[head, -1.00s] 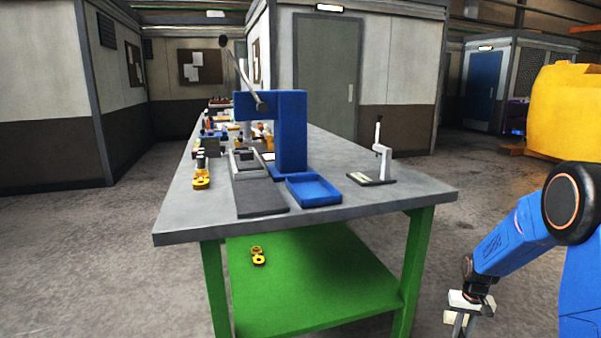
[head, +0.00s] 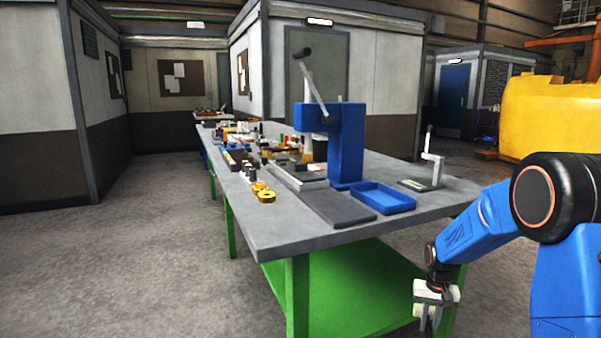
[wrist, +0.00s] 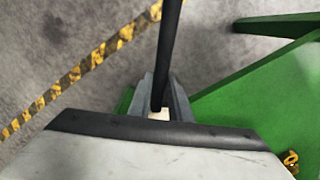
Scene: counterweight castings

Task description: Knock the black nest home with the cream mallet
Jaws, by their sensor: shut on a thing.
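My gripper (head: 434,303) hangs low in front of the workbench's near right corner, in the head view. In the wrist view my gripper (wrist: 161,86) is shut on a long black rod, with a small cream patch between the fingers. This looks like the cream mallet (wrist: 168,45) with a dark handle; its head is not clear in either view. I cannot pick out the black nest for sure. A blue lever press (head: 345,145) stands on the workbench (head: 290,228), with a dark flat plate (head: 338,207) in front.
A blue tray (head: 383,197) and a small lever stand (head: 430,170) sit right of the press. Yellow ring parts (head: 264,192) and many small items crowd the bench's left side. A green shelf (head: 345,290) lies below. Floor at left is clear.

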